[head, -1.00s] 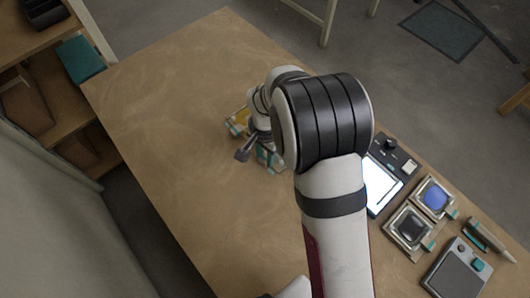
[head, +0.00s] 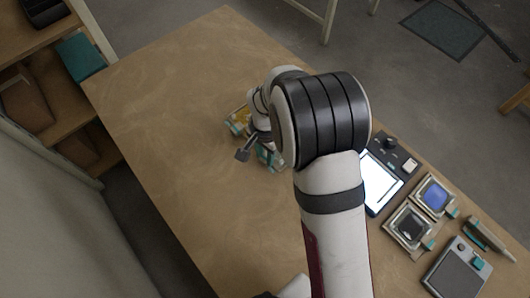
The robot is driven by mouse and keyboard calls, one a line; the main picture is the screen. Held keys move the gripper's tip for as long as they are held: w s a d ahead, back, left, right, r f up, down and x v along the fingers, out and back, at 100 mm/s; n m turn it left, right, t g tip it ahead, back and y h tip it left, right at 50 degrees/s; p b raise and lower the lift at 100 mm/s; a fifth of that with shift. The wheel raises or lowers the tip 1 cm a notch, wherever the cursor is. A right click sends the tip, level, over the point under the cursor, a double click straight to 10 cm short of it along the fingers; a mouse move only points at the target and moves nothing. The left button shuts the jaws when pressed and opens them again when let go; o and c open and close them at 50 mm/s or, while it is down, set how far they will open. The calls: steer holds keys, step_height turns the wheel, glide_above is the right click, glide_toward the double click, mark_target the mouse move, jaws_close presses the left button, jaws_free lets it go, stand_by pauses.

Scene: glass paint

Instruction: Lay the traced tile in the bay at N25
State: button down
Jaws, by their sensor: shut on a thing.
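My gripper (head: 252,143) is over the middle of the table, low and close to a holder with teal and yellow parts (head: 240,118). My own arm and wrist cover most of this spot. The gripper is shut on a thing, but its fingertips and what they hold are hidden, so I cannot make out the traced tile. The bay at N25 cannot be told apart; no label is readable. I cannot tell whether the gripper touches the holder.
On the right of the table (head: 165,130) are a lit panel (head: 380,184), a frame with a blue square (head: 435,195), a frame with a dark square (head: 410,225), a grey device (head: 458,271) and a pen-like tool (head: 488,238). The table's left side is clear.

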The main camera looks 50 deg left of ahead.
steer(key=shift+f, duration=0.15)
steer(key=c, duration=0.5)
jaws_free()
steer(key=shift+c, duration=0.2)
step_height(320, 180, up, 15)
steer(key=w+d+r+m, duration=0.1)
steer(key=w+d+r, duration=0.1)
steer(key=d, duration=0.3)
steer(key=w+d+r+m, duration=0.1)
steer(key=w+d+r, duration=0.15)
steer(key=d, duration=0.25)
steer(key=s+d+m, duration=0.1)
steer(key=s+d, duration=0.2)
steer(key=d, duration=0.5)
steer(key=s+d+r+m+y, duration=0.1)
steer(key=s+d, duration=0.3)
steer(key=d, duration=0.4)
steer(key=s+d+m, duration=0.3)
steer(key=s+d, duration=0.1)
steer(key=d, duration=0.4)
steer(key=shift+s+r+y, duration=0.25)
steer(key=shift+r+y, duration=0.05)
steer(key=shift+y, duration=0.1)
